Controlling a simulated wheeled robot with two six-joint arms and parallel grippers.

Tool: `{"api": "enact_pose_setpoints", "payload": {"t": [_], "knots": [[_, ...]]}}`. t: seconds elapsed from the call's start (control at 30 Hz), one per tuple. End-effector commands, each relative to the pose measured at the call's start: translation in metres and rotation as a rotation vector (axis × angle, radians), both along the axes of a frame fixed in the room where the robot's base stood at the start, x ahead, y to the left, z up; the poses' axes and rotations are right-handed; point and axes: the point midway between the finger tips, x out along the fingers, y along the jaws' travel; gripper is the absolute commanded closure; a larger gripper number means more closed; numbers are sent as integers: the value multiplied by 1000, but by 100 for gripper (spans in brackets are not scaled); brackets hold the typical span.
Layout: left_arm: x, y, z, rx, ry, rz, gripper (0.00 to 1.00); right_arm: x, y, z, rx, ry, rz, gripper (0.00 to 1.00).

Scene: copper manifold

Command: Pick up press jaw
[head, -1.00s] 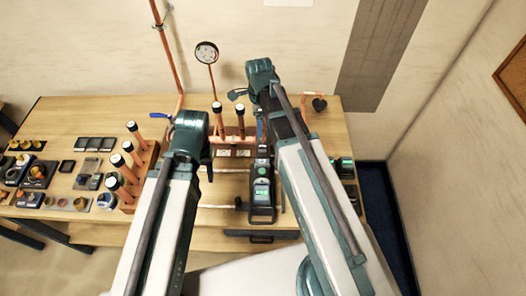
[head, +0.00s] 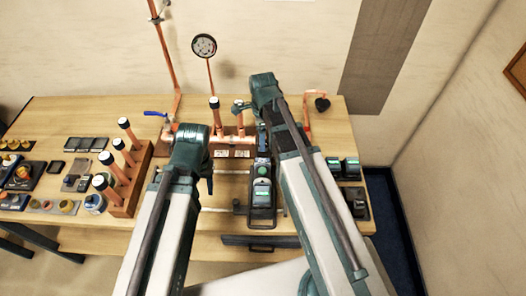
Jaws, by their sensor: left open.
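I cannot single out the press jaw for certain. Dark holders with round metal pieces, including a dark block (head: 22,174), lie at the left end of the bench and are too small to read. A black press tool (head: 262,190) with a green display stands upright at the middle of the bench, partly beside my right arm. My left gripper (head: 209,184) is open over the bench, left of the press tool, with its dark fingers mostly hidden behind my arm. My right gripper (head: 240,106) is near the copper manifold (head: 232,133); its fingers are too small to read.
A pressure gauge (head: 204,46) rises behind the manifold. Dark units with green displays (head: 350,166) sit at the bench's right end. The bench's wooden top (head: 70,115) is clear at back left.

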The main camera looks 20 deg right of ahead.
Motion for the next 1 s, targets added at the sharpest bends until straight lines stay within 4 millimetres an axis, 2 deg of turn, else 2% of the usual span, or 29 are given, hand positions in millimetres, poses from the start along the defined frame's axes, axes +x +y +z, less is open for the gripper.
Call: {"api": "enact_pose_setpoints", "payload": {"t": [0.03, 0.13, 0.47, 0.87, 1.0], "knots": [[0, 0, -14, 0, 0, -2, 50, -1, -1, -14, 0, 0, -1, 25], [0, 0, -24, 1, 0, -4, 50, -1, -1, -24, 0, 0, 0, 25], [0, 0, -25, 1, 0, -6, 50, -1, -1, -25, 0, 0, 0, 27], [0, 0, -25, 1, 0, -6, 50, -1, -1, -25, 0, 0, 0, 99], [0, 0, -25, 1, 0, -6, 50, -1, -1, -25, 0, 0, 0, 100]]}}
